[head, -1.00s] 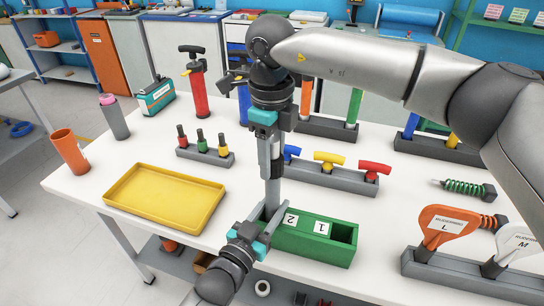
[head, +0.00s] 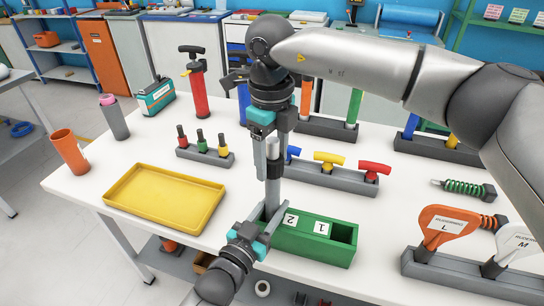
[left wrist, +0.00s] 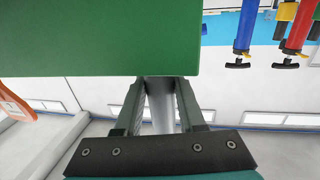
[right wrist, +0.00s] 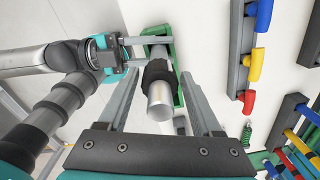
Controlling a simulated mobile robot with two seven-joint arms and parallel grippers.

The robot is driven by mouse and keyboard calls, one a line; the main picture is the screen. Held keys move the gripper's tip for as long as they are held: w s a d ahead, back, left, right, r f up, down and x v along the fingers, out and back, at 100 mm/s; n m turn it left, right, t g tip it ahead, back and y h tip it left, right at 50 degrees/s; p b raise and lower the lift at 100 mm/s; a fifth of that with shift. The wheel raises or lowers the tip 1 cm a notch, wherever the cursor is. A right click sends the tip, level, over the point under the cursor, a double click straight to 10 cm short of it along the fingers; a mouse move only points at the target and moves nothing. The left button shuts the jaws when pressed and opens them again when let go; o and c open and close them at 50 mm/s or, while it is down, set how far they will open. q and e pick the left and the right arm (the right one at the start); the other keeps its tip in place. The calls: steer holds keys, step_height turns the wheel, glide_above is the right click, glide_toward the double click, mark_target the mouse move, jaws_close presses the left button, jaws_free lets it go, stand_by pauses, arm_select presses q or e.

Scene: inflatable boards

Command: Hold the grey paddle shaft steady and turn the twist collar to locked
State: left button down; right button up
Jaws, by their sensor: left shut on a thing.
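My right gripper (head: 272,140) is open above the collar. In the right wrist view the shaft end (right wrist: 160,102) and collar (right wrist: 157,72) lie between its spread fingers, with gaps. Lock marks on the collar cannot be made out.
A yellow tray (head: 165,222) lies to the left. Behind are a rack with coloured handles (head: 330,177) and a small rack of valves (head: 205,154). Bare table lies between.

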steer(key=shift+o, duration=1)
step_height(320, 180, up, 12)
steer(key=shift+s+a+r, duration=0.1)
arm_select(q)
steer(key=shift+c, duration=2.1)
jaws_free()
